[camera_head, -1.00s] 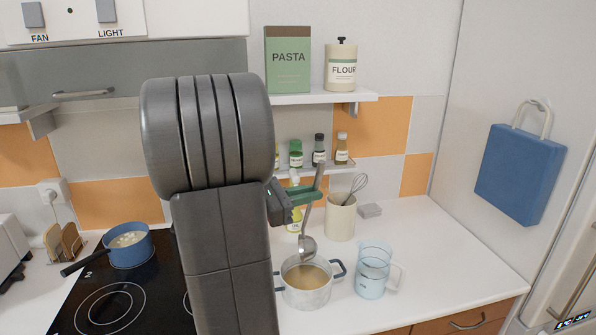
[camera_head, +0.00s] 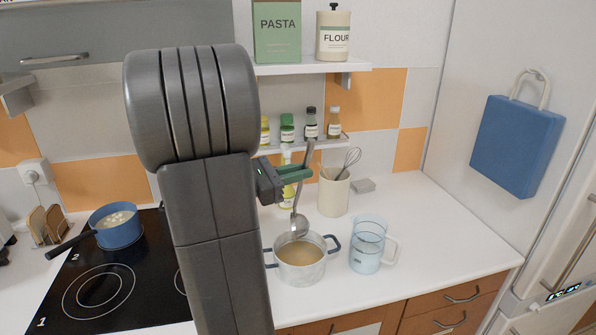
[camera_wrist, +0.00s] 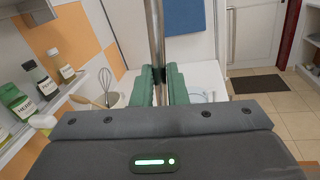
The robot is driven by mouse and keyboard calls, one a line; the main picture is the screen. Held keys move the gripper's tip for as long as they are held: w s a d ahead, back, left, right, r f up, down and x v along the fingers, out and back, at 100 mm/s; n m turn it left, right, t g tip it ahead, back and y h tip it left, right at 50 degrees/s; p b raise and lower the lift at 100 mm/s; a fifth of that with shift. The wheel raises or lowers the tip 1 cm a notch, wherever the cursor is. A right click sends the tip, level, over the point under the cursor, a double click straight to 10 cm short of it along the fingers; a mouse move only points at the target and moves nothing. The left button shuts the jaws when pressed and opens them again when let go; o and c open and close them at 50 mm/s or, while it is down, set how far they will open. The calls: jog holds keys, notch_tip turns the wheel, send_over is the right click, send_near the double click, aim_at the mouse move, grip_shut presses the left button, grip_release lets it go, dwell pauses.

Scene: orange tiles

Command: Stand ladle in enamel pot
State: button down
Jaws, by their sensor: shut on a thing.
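The ladle (camera_head: 301,205) is a grey metal one with a long handle. My gripper (camera_head: 292,174) has green fingers shut on its handle and holds it nearly upright, bowl down. The ladle's bowl is over the back part of the enamel pot's opening; I cannot tell whether it dips below the rim. The enamel pot (camera_head: 302,271) is pale and speckled, with blue handles and brownish liquid inside. It stands on the white counter. In the wrist view the ladle handle (camera_wrist: 155,35) rises between the green fingers (camera_wrist: 160,86); the pot is hidden there.
A clear measuring jug (camera_head: 366,246) stands just right of the pot. A cream crock (camera_head: 334,194) with a whisk is behind it. A blue saucepan (camera_head: 118,228) sits on the black hob (camera_head: 100,290). Spice bottles line a low shelf (camera_head: 355,139).

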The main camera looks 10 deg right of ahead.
jog(key=shift+f+b, duration=3.7)
jog(key=shift+f, duration=1.4)
jog(key=c, duration=1.4)
grip_release()
jog(key=shift+o, duration=0.2)
jog(key=b+v, duration=0.1)
jog(key=v, duration=1.2)
jog(key=shift+a+b, duration=0.3)
jog(key=shift+a, duration=0.1)
jog(key=shift+s, duration=0.15)
jog(key=p+x, duration=0.1)
jog(key=x, duration=1.3)
jog(key=shift+p, duration=0.3)
jog(key=shift+a+r, duration=0.1)
jog(key=shift+r, duration=0.1)
